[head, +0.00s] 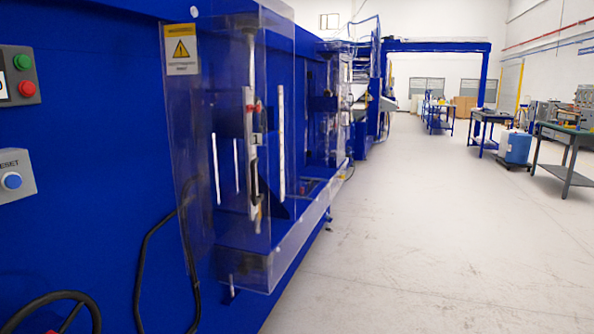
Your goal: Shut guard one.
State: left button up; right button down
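A clear plastic guard (190,130) with a yellow warning label (181,50) stands on the blue machine's face, left of centre in the head view. It is close to me and seen at a slant. A small plate marked "1" (257,139) shows at the station behind the clear plastic. The clear panels overlap, so I cannot tell for sure whether this guard stands open or closed. Upright white strips (281,140) and a vertical rod show through it. Neither of my grippers is in view.
Green and red buttons (24,75), a blue reset button (12,181) and a dark handwheel (50,312) are at the left. A black cable (143,265) hangs below the guard. More stations line the machine beyond. The floor (430,230) at right is clear, with workbenches (570,150) farther off.

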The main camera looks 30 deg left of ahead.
aim_at(181, 50)
jog(key=i, duration=0.25)
jog(key=u, duration=1.35)
